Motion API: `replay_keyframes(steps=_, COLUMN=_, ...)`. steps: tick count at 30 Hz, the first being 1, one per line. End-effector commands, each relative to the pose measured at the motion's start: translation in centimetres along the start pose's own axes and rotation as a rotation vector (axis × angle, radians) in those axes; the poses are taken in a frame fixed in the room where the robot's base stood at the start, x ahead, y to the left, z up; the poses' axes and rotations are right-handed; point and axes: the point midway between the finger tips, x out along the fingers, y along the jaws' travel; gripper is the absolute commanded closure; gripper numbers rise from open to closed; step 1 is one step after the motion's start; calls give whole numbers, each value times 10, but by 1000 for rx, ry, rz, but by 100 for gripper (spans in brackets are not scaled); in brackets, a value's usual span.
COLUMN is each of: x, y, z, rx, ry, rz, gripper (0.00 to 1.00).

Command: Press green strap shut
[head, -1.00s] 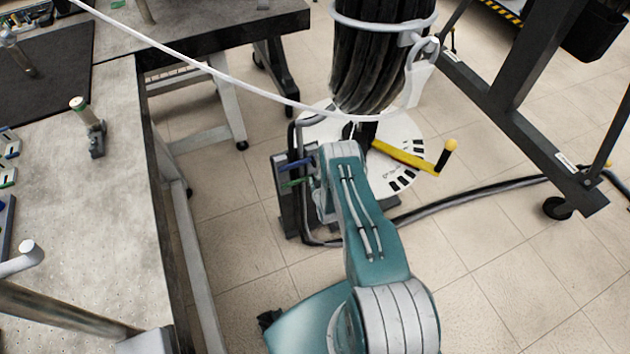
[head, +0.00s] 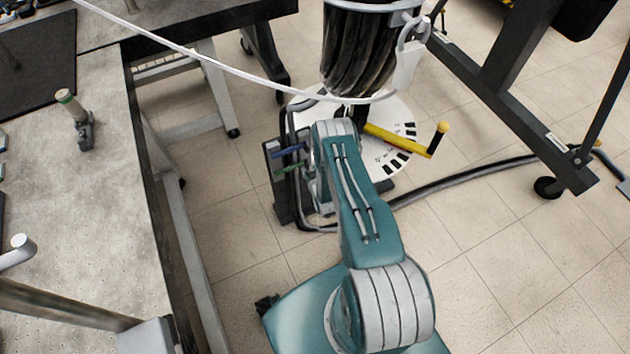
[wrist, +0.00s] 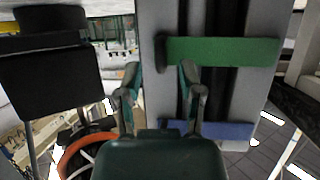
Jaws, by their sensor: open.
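The green strap (wrist: 225,51) lies across a grey panel (wrist: 258,85) and a dark vertical cable in the wrist view. Its left end is dark; whether that end is fastened cannot be told. In the head view the green strap (head: 287,169) shows just left of my arm. My gripper (wrist: 158,74) is open and empty, fingers apart. In the wrist view its right fingertip appears just below the strap's left part; contact cannot be told. The blue strap (wrist: 228,130) crosses the panel lower down. In the head view my gripper is hidden behind my arm.
A worktable (head: 95,225) stands left, a dark wheeled frame (head: 490,110) right. A black cable (head: 450,180) runs across the floor.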

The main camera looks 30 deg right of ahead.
Motion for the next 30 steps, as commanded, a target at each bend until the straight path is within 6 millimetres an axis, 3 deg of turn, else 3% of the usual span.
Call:
replay_keyframes(steps=9, x=-56, y=0, z=2, rx=0, ry=-6, rz=-1, gripper=51)
replay_keyframes(steps=15, x=-82, y=0, z=3, rx=1, ry=-6, rz=0, gripper=51)
replay_keyframes(steps=30, x=-88, y=0, z=3, rx=0, ry=-6, rz=-1, gripper=51)
